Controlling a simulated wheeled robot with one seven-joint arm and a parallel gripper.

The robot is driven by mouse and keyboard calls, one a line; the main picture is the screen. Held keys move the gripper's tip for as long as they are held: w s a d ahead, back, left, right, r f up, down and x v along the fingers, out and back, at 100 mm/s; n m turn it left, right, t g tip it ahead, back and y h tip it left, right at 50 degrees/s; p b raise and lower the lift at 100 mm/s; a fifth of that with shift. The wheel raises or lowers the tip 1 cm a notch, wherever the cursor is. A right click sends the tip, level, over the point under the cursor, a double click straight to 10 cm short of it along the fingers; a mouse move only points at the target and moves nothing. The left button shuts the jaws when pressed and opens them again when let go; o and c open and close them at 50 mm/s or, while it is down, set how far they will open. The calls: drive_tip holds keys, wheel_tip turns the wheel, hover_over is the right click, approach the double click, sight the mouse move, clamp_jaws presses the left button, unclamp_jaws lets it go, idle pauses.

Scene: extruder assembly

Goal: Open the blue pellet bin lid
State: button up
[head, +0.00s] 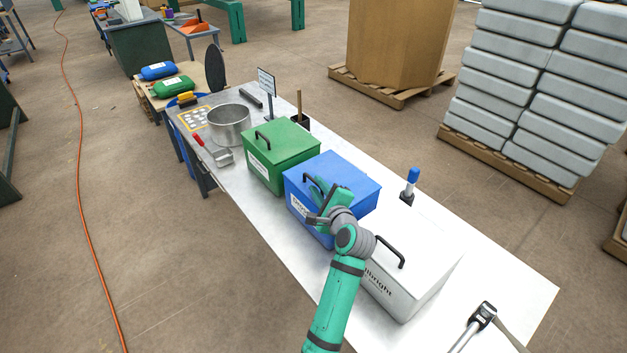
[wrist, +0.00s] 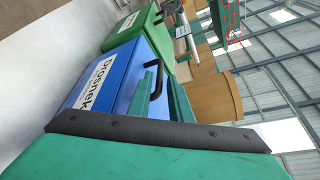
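The blue pellet bin (head: 345,180) stands on the table between a green bin and a white bin. Its blue lid (head: 350,168) is shut. The bin also shows in the wrist view (wrist: 110,72), with a "Drosnek" label on its front. My gripper (head: 318,188) is at the front of the lid, by the black handle. In the wrist view the handle (wrist: 160,72) shows at the green fingers (wrist: 161,80), which stand apart with a gap between them. Part of the handle seems to lie in that gap; I cannot tell whether a finger touches it. My arm hides part of the bin's front.
The green bin (head: 283,152) is close behind on the left, and the white bin (head: 418,268) is close in front on the right; both are shut. A steel pot (head: 229,127), a scoop (head: 217,154) and a blue-topped tool (head: 411,180) also stand on the table (head: 505,262).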

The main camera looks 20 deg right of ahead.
sight(315, 183)
drive_tip(key=shift+x, duration=2.25)
clamp_jaws()
